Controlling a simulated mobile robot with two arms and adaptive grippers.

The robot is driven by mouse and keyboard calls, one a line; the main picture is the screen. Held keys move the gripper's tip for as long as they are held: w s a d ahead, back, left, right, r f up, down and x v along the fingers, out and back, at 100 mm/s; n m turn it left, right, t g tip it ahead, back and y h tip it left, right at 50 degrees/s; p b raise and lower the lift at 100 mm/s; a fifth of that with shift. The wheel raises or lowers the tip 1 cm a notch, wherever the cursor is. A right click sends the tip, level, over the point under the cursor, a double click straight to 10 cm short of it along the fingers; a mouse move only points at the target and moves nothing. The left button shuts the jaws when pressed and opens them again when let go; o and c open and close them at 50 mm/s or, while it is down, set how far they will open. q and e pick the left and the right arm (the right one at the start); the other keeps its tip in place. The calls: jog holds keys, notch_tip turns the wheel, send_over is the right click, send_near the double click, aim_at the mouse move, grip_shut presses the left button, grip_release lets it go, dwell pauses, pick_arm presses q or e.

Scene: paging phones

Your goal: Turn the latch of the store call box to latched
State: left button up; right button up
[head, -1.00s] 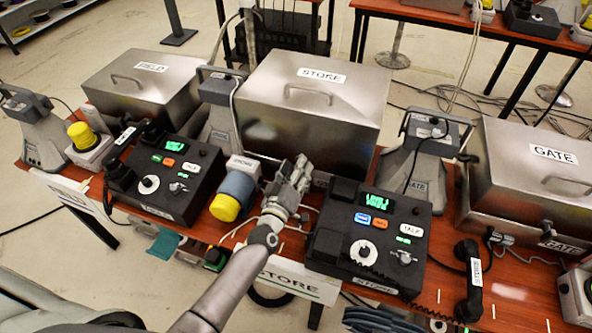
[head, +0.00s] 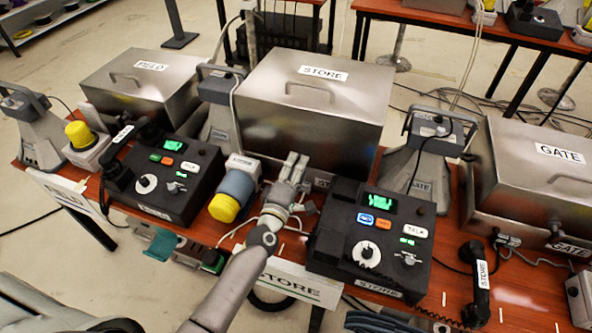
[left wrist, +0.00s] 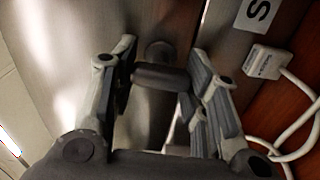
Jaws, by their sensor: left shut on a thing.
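The store call box (head: 318,102) is a grey metal case with a lid handle and a STORE label. It stands closed at the back of the table. My left gripper (head: 293,166) is at the front face of this box, near its lower edge. In the left wrist view, the gripper (left wrist: 158,72) has its fingers on both sides of the latch (left wrist: 160,77), a dark grey bar on a round pivot, and is shut on it. In the head view the gripper hides the latch. My right gripper is not in view.
The store desk phone (head: 370,240) stands right of my left arm. A white plug with cables (left wrist: 264,62) is beside the gripper. The gate box (head: 530,170) and field box (head: 140,80) flank the store box.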

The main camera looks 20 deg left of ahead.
pick_arm(q)
jog(key=shift+n, duration=0.5)
jog(key=o, duration=1)
jog(key=shift+o, duration=0.2)
jog(key=shift+s, duration=0.1)
jog(key=s, duration=1.1)
jog(key=shift+s+a, duration=0.2)
jog(key=shift+s, duration=0.2)
jog(key=shift+s+f, duration=0.1)
